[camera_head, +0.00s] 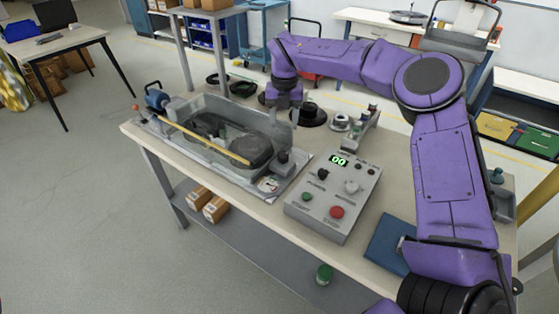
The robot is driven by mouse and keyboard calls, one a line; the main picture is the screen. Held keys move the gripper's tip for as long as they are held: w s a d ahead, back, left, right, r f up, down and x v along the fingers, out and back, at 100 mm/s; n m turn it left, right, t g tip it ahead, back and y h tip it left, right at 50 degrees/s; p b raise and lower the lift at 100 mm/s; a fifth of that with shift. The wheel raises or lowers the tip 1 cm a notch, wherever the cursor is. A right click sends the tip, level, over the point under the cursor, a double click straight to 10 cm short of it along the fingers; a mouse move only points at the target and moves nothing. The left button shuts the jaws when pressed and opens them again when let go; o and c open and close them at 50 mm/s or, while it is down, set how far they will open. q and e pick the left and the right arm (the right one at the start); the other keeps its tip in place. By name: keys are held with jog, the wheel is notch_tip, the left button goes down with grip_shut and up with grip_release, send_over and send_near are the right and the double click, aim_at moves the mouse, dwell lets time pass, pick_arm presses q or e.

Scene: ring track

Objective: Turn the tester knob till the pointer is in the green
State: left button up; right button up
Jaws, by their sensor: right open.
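A grey tester (218,128) with a long tray and a yellow bar sits on the left of the workbench. At its near right corner is a small round dial (269,184) with some green and red; its pointer is too small to read. A dark grey knob-like part (282,158) stands just behind the dial. My right gripper (295,117) hangs pointing down behind that part, apart from it, above the bench. It is open, and I see nothing between its fingers. My left gripper is not in view.
A grey control box (334,228) with a green "00" display, knobs and green and red buttons stands right of the tester. Black rings (243,88) and a dark disc lie behind. A blue folder (386,246) lies near the front right edge.

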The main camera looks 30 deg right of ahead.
aim_at(283, 155)
notch_tip(283, 155, down, 4)
jog(key=shift+w+r+b, duration=0.1)
jog(key=shift+b, duration=1.1)
notch_tip(283, 155, down, 10)
jog(key=shift+f+p, duration=0.1)
jog(key=shift+p, duration=1)
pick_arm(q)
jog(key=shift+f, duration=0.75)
pick_arm(e)
jog(key=c, duration=0.8)
